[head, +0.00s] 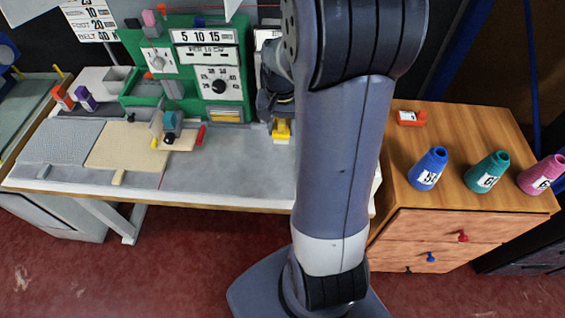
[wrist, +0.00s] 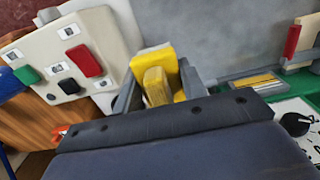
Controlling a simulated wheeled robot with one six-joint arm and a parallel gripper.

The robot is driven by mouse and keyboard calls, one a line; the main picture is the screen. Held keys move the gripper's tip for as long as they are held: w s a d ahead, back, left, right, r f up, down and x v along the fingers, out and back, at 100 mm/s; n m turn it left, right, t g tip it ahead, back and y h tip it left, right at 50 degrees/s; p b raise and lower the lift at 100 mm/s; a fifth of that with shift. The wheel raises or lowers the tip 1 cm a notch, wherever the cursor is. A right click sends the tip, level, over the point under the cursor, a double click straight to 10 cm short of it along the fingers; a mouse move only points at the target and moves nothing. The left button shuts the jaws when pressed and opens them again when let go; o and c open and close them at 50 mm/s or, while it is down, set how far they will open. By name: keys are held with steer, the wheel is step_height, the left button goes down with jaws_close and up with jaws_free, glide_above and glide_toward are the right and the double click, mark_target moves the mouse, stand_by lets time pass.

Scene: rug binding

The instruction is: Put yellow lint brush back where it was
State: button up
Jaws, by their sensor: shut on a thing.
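The yellow lint brush (wrist: 157,86) is between the fingers of my gripper (wrist: 158,78) in the wrist view. My gripper is shut on it. Its lower end is hidden by the gripper body. In the head view a yellow piece, the lint brush (head: 281,130), shows just below my gripper (head: 279,114), at the right part of the grey worktable (head: 235,160), beside the green machine. My arm hides much of the area to the right of it. I cannot tell whether the brush touches the table.
The green machine (head: 218,62) with dial and number plates stands at the back. A white button box (wrist: 72,55) is close left of the gripper in the wrist view. A wooden cabinet (head: 440,196) bears several thread cones and an orange item (head: 411,118).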

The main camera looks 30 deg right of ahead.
mark_target(282, 140)
steer(key=f+b, duration=0.1)
steer(key=f, duration=0.4)
steer(key=f+b, duration=0.1)
steer(key=f, duration=0.5)
steer(key=f+b, duration=0.1)
steer(key=f, duration=0.4)
steer(key=shift+s+a+f, duration=0.2)
steer(key=shift+s+f, duration=0.05)
steer(key=shift+f, duration=0.25)
steer(key=o, duration=0.9)
steer(key=shift+r, duration=0.1)
steer(key=shift+o, duration=0.2)
step_height(282, 140, up, 12)
steer(key=shift+r, duration=0.15)
